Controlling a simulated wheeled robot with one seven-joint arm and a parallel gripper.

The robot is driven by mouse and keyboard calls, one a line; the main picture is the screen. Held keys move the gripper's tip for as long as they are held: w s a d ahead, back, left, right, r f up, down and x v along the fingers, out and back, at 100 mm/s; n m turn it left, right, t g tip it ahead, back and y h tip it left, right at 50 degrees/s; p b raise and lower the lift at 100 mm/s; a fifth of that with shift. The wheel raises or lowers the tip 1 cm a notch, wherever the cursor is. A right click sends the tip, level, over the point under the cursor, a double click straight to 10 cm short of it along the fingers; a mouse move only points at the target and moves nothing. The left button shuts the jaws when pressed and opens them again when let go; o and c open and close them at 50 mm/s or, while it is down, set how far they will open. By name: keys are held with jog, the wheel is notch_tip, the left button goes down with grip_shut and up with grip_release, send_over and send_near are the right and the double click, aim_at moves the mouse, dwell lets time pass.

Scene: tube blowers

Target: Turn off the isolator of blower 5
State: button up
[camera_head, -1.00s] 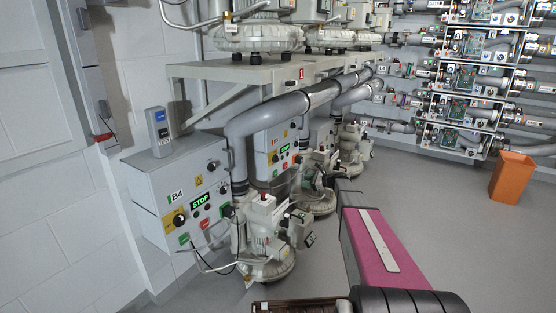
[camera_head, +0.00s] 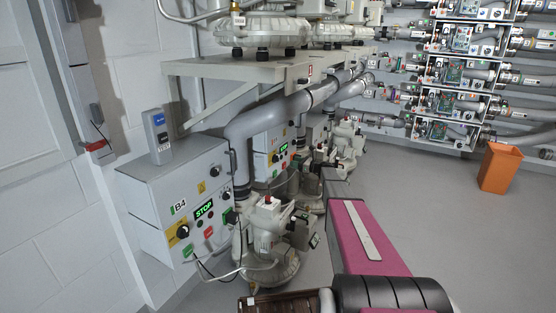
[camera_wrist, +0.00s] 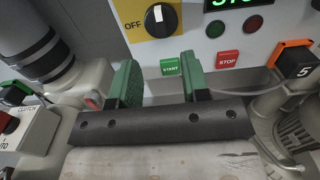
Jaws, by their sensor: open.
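In the wrist view, the isolator (camera_wrist: 160,18) is a black rotary knob on a yellow plate, cut by the top edge. Its white pointer points roughly up, with "OFF" printed to its left. My gripper (camera_wrist: 158,66) has two green fingers standing apart and empty, below the knob and not around it. The green START button (camera_wrist: 170,67) shows between the fingers. The red STOP button (camera_wrist: 228,58) is just right of the right finger. A black box marked 5 (camera_wrist: 296,62) is at the right. In the head view, the control box behind B4 (camera_head: 272,140) is partly hidden; my gripper is not clearly visible.
The B4 control box (camera_head: 160,190) stands nearer at the left, with a lit STOP display. A grey pipe (camera_head: 270,118) and blower motors (camera_head: 268,235) crowd my arm's left side. A grey bench (camera_head: 200,68) is above. An orange bin (camera_head: 500,168) stands on clear floor at right.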

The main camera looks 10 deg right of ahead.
aim_at(276, 159)
jog(key=x, duration=1)
grip_shut()
